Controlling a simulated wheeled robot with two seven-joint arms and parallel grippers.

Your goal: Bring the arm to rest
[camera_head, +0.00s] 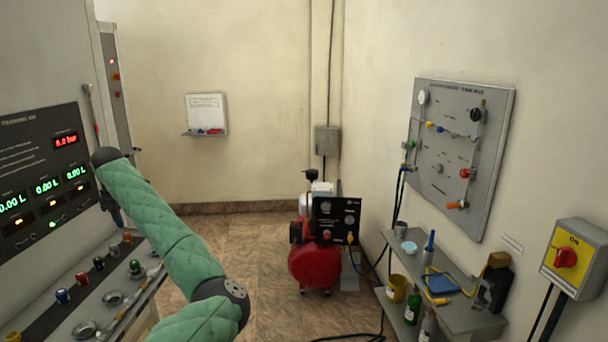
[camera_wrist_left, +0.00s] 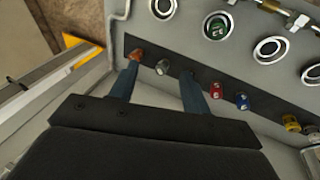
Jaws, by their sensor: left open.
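My left arm, in a green quilted sleeve, reaches up and left across the head view to the console. My left gripper (camera_head: 112,207) shows there as a small dark shape in front of the console's upright panel, partly hidden by the arm. In the left wrist view the left gripper (camera_wrist_left: 161,66) is open, with two blue-grey fingers apart. A grey knob (camera_wrist_left: 162,67) shows between the fingertips, and an orange knob (camera_wrist_left: 136,54) shows by the left fingertip. Nothing appears held. Whether the fingers touch the console cannot be told. My right gripper is not in view.
The sloping console (camera_head: 40,331) carries coloured knobs and round sockets. Its upright panel (camera_head: 40,150) has lit readouts. A red compressor (camera_head: 314,265) stands on the floor ahead. A shelf (camera_head: 470,318) with bottles and a wall board (camera_head: 455,150) are right. Floor between is mostly clear.

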